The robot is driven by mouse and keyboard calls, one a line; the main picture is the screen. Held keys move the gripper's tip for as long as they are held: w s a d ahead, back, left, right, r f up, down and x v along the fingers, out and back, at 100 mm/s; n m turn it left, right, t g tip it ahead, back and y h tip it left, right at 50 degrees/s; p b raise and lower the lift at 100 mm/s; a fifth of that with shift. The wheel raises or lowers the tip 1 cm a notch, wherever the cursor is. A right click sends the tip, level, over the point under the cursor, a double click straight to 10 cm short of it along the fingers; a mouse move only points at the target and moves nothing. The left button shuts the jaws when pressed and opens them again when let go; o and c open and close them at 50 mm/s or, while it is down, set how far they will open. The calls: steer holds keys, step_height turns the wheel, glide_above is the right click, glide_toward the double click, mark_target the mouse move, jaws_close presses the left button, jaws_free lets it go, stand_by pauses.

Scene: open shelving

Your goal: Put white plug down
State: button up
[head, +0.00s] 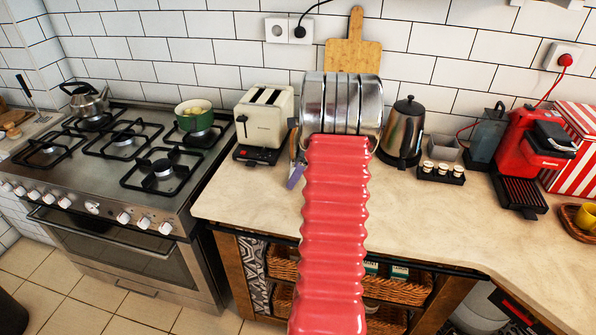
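I cannot make out a white plug in the head view. A white double wall socket (289,31) is on the tiles at the back, with a black plug (299,31) and its cord in its right half. A red plug (566,60) sits in another white socket at the far right. My red ribbed arm with its metal end section reaches over the counter (245,203) in the middle. My gripper cannot be made out, and whether it holds anything is hidden.
A toaster (264,117) stands left of my arm, with a narrow bluish object (296,175) beside the arm. A kettle (404,133), small cups (443,170) and a red coffee machine (534,150) stand to the right. The stove (110,160) is left. The front counter is clear.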

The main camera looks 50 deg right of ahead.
steer(key=shift+s+d+r, duration=0.1)
steer(key=shift+r, duration=0.6)
steer(key=v, duration=1.1)
steer(key=shift+s+r, duration=0.1)
steer(key=shift+s, duration=0.1)
steer(key=w+a+r+n, duration=0.1)
steer(key=a+r+n, duration=0.3)
steer(key=a, duration=0.6)
steer(key=w+a+r+n+h, duration=0.1)
steer(key=w+a+r+n, duration=0.1)
steer(key=a+n, duration=0.6)
steer(key=w+a+r+n, duration=0.1)
steer(key=a+r+n, duration=0.2)
steer(key=a, duration=0.9)
steer(key=s+a+f+n, duration=0.1)
steer(key=s+a+n, duration=0.5)
steer(key=a+n, duration=0.2)
steer(key=s+a+f+n+t, duration=0.1)
steer(key=s+a+n, duration=0.6)
steer(key=a, duration=0.5)
steer(key=shift+a+f+n+t+h, duration=0.2)
steer(key=shift+a+n+t+h, duration=0.15)
steer(key=shift+n, duration=0.35)
